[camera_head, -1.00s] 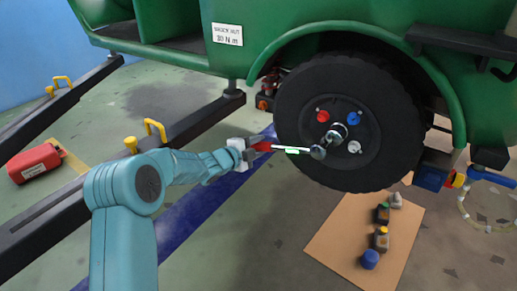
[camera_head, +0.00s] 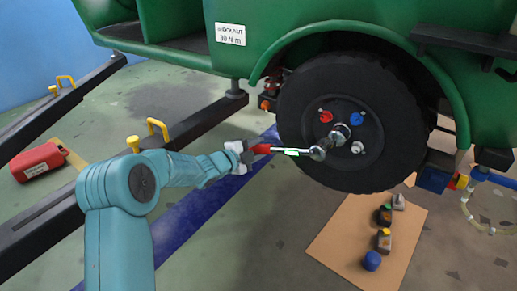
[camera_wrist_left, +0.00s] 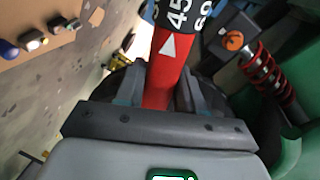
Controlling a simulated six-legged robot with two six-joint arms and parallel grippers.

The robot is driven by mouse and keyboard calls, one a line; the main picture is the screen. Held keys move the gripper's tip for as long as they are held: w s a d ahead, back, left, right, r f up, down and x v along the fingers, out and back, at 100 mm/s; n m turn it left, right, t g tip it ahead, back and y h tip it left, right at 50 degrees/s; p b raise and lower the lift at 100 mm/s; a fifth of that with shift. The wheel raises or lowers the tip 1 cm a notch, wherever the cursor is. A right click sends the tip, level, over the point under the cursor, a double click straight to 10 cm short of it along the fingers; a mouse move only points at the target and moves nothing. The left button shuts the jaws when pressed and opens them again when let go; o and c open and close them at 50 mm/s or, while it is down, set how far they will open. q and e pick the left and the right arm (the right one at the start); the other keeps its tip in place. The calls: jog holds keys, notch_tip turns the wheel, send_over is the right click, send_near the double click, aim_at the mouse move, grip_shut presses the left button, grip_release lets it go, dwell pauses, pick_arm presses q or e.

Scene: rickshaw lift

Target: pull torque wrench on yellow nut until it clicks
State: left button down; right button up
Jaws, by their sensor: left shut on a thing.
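The torque wrench has a red handle (camera_head: 262,148) and a silver shaft with a green-lit patch. Its head (camera_head: 318,153) is at the hub of the black wheel (camera_head: 300,105), with a silver socket (camera_head: 338,135) reaching up and right to the wheel centre. I cannot make out a yellow nut; the wrench head and socket may cover it. My left gripper (camera_head: 242,153) is shut on the red handle, at the wrench's left end. In the left wrist view the handle (camera_wrist_left: 160,85) stands between the fingers, with a black scale marked 45. My right gripper is not in view.
Red (camera_head: 326,116), blue (camera_head: 356,119) and pale (camera_head: 357,147) nuts surround the hub. A tan mat (camera_head: 340,235) with several small parts lies below the wheel. A dark lift beam (camera_head: 180,135) with yellow handles runs left. A red box (camera_head: 38,162) stands farther left.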

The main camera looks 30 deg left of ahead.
pick_arm(q)
jog(key=shift+v, duration=1.15)
jog(key=shift+d+f, duration=0.1)
jog(key=shift+d, duration=0.1)
jog(key=d+f+v, duration=0.1)
jog(key=v, duration=0.6)
jog(key=shift+s+f, duration=0.15)
